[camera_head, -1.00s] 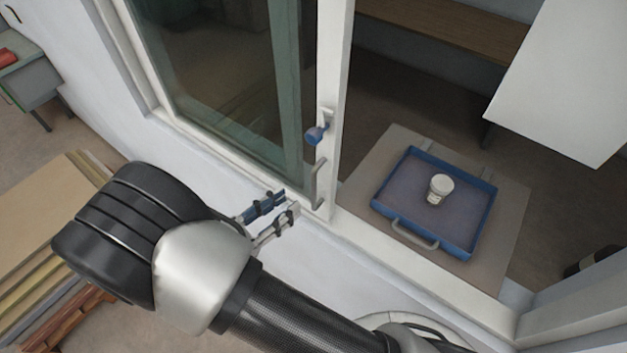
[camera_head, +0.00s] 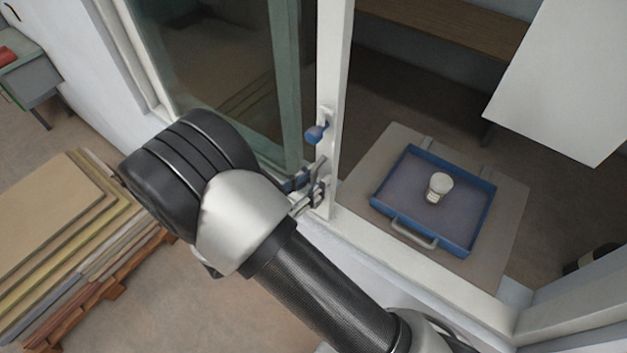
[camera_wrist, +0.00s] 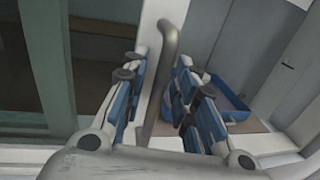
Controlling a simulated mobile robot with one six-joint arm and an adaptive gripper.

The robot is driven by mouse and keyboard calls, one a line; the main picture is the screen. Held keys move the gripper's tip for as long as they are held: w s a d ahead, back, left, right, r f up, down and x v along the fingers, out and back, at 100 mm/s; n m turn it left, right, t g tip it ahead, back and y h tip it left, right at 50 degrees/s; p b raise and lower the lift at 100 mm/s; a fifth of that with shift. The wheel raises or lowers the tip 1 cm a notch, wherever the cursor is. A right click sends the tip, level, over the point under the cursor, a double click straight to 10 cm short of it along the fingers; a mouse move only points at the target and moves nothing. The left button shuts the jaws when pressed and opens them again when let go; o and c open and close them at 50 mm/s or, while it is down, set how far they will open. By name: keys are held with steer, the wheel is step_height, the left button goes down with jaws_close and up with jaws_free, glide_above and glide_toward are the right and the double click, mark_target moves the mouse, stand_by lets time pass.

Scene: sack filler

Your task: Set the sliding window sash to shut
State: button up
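The sliding window sash (camera_head: 330,80) has a white upright frame edge and stands partly open, with an open gap to its right. Its curved grey pull handle shows in the wrist view (camera_wrist: 160,75). My gripper (camera_head: 312,186) is at the handle. In the wrist view my gripper (camera_wrist: 158,85) has its blue-padded fingers apart, one on each side of the handle bar, with visible space beside the bar. In the head view the fingers hide most of the handle.
Beyond the opening, a blue tray (camera_head: 415,243) holding a white cup (camera_head: 439,187) sits on a grey-brown ledge. A white panel (camera_head: 565,80) hangs at the upper right. Stacked boards (camera_head: 60,230) lie on a pallet at the left.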

jaws_close()
steer(key=shift+d, duration=0.1)
stand_by(0.5)
